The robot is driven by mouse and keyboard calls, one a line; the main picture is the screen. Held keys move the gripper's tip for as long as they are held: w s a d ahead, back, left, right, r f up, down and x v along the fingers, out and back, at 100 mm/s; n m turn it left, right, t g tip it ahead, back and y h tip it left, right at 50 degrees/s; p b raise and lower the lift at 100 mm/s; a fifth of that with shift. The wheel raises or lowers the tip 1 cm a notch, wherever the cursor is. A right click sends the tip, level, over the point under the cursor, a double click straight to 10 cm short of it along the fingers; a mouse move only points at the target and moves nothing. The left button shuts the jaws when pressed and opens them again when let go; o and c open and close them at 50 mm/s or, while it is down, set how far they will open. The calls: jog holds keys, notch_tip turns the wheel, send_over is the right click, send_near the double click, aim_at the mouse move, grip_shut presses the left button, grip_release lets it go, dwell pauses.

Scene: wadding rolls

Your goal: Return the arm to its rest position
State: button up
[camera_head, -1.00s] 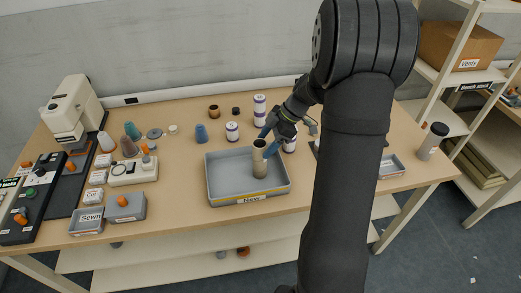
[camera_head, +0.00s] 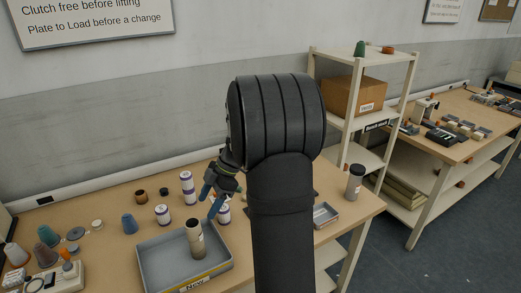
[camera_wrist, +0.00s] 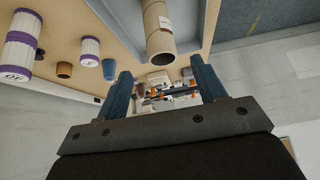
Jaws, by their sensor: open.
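My gripper (camera_head: 211,196) is open and empty, its two blue fingers raised above the back of the grey tray (camera_head: 152,262). In the wrist view my gripper (camera_wrist: 164,82) shows its fingers spread with nothing held between them. A brownish cardboard roll (camera_head: 195,240) stands upright in the tray, just below and apart from the fingers. The roll also shows in the wrist view (camera_wrist: 158,30), beyond the fingers. My dark arm hides part of the table to the right of the tray.
White-and-purple rolls (camera_head: 187,188) stand behind the tray, one (camera_head: 224,214) close beside my gripper. Blue (camera_head: 129,224) and green (camera_head: 48,235) cones stand at left. A dark-lidded cup (camera_head: 354,182) and a small tray (camera_head: 325,214) are at right, before a shelf (camera_head: 345,122).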

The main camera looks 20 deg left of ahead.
aim_at(192, 223)
jog(key=x, duration=1.1)
jog(key=shift+s+f, duration=0.1)
jog(key=shift+f, duration=0.05)
notch_tip(192, 223, up, 2)
jog(key=shift+r, duration=0.15)
jog(key=shift+a+r, duration=0.1)
jog(key=shift+r, duration=0.75)
jog(key=shift+f, duration=0.15)
